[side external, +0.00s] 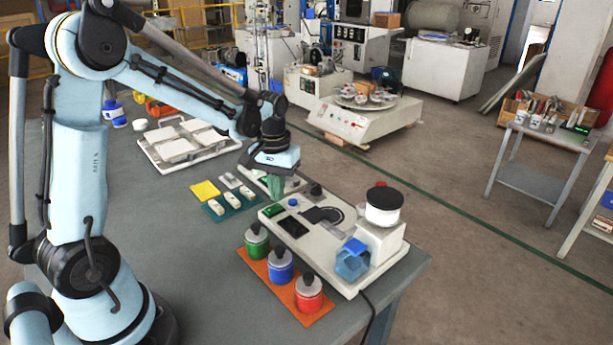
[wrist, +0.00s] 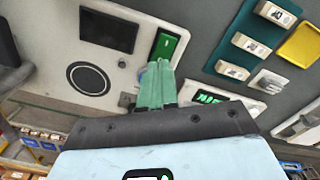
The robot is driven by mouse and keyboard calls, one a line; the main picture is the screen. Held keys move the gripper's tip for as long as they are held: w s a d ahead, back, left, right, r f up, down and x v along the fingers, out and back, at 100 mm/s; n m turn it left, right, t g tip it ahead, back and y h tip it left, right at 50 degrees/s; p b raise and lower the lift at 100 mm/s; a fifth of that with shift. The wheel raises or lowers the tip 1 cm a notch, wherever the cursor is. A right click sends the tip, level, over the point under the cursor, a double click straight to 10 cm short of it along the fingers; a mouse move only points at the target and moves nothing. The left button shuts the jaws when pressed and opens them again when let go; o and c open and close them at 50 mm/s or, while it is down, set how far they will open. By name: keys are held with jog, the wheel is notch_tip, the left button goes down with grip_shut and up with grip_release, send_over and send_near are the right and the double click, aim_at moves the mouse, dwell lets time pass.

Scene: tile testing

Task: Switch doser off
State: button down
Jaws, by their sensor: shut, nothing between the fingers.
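The doser (side external: 355,268) appears to be the pale, low machine with a black-lidded white canister and a blue cup on its right end. Its left end has a dark screen (side external: 293,228), a round dark plate (side external: 323,215) and a green-lit panel (side external: 272,210), also seen in the wrist view (wrist: 165,47). My gripper (side external: 274,200) points down close to that left end. In the wrist view its green fingers (wrist: 158,68) are together and empty, just beside the green panel. I cannot tell whether they touch it; the fingers hide part of the doser's edge.
A second pale device with a green display (wrist: 210,97) stands close behind. White samples lie on a teal mat (side external: 236,204) beside a yellow square (side external: 205,191). Green, blue and red jars stand on an orange mat (side external: 258,268) in front. A white tray (side external: 150,152) stands at the back.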

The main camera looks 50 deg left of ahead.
aim_at(278, 207)
jog(key=shift+r, duration=2.6)
jog(key=s+d+r+m+t, duration=0.3)
jog(key=s+d+m+t, duration=0.3)
jog(key=d, duration=0.4)
jog(key=shift+s+d+t, duration=0.4)
jog(key=shift+s+t, duration=0.2)
jog(key=shift+s, duration=0.65)
